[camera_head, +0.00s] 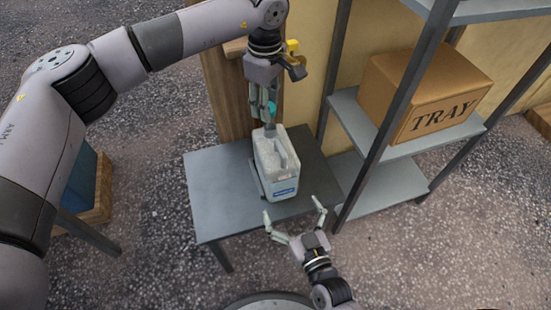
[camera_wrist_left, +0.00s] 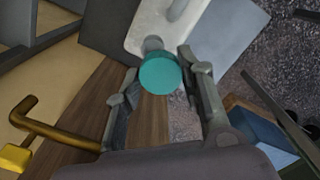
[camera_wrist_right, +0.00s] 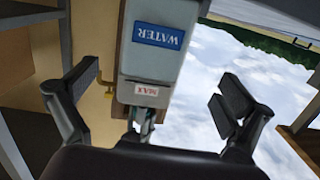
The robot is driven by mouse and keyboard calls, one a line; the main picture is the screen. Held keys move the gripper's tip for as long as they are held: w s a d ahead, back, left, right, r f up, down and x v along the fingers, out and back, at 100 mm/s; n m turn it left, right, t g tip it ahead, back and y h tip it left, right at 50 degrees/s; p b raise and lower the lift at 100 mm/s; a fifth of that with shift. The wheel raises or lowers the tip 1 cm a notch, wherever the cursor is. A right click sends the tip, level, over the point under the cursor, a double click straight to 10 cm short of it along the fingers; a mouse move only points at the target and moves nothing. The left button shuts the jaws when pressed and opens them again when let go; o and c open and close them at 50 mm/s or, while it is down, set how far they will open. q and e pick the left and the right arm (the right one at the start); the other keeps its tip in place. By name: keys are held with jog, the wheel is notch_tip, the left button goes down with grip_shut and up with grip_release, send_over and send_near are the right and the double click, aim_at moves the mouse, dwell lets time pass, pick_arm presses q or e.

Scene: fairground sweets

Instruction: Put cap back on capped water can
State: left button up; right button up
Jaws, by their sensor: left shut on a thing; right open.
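The water can (camera_head: 277,165), a pale translucent jug with a blue label, stands upright on a grey table. My left gripper (camera_head: 268,118) is above the can's back end, shut on the teal cap (camera_head: 272,106). In the left wrist view the cap (camera_wrist_left: 160,75) sits between the fingers, directly over the can's neck (camera_wrist_left: 153,44); I cannot tell whether they touch. My right gripper (camera_head: 295,215) is open and empty in front of the can. In the right wrist view the can's WATER label (camera_wrist_right: 158,36) shows upside down between the spread fingers (camera_wrist_right: 155,95).
The grey table (camera_head: 215,195) is bare left of the can. A brass tap with a yellow handle (camera_wrist_left: 15,158) is close to my left gripper. A shelf rack (camera_head: 375,190) with a TRAY box (camera_head: 425,95) stands right. A blue-topped crate (camera_head: 82,180) is left.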

aim_at(275, 159)
pick_arm(q)
jog(key=shift+w+d+r+m, duration=0.3)
jog(key=shift+w+d+r, duration=0.1)
jog(key=shift+w, duration=0.1)
pick_arm(e)
jog(key=shift+w+d+r+t, duration=0.15)
jog(key=shift+r+t, duration=0.1)
jog(key=shift+t, duration=0.45)
jog(key=x, duration=1.2)
jog(key=shift+d+f, duration=0.1)
jog(key=shift+d, duration=0.05)
jog(key=shift+c, duration=0.3)
pick_arm(q)
jog(key=shift+s, duration=0.1)
pick_arm(e)
jog(key=c, duration=1.5)
pick_arm(q)
jog(key=shift+f, duration=2.55)
pick_arm(e)
jog(key=shift+w+r, duration=0.1)
jog(key=shift+r, duration=0.15)
